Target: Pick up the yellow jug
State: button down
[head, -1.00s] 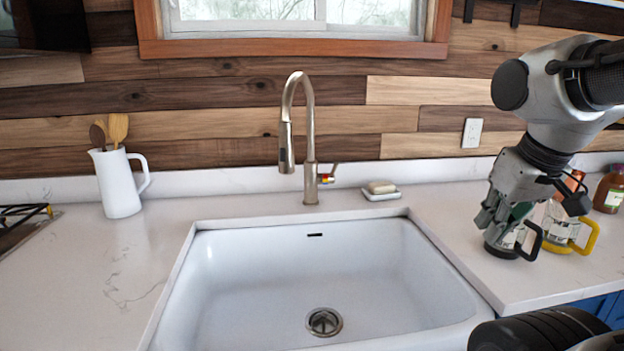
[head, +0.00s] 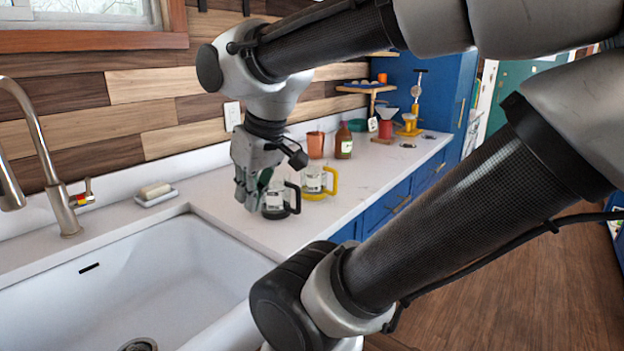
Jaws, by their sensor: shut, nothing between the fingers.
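The yellow jug (head: 316,183), a clear vessel with a yellow handle and yellow base, stands upright on the white counter right of the sink. A similar jug with a black handle and base (head: 276,201) stands just left of it and nearer. My gripper (head: 248,203) points down at the left side of the black-handled jug, very close to it; I cannot tell whether they touch. My gripper is shut and holds nothing. It is apart from the yellow jug, which is to its right. The gripper partly covers the black-handled jug.
A copper cup (head: 315,145) and a brown bottle (head: 343,141) stand behind the jugs. A soap dish (head: 157,197) and tap (head: 52,180) are at left by the sink (head: 170,275). The counter right of the yellow jug (head: 375,178) is clear.

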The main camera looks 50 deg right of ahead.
aim_at(313, 177)
jog(key=k+l, duration=0.1)
jog(key=l, duration=0.55)
jog(key=k+l, duration=0.1)
jog(key=l, duration=0.6)
jog(key=k+l, duration=0.1)
jog(key=l, duration=0.55)
jog(key=k+l, duration=0.1)
jog(key=l, duration=0.6)
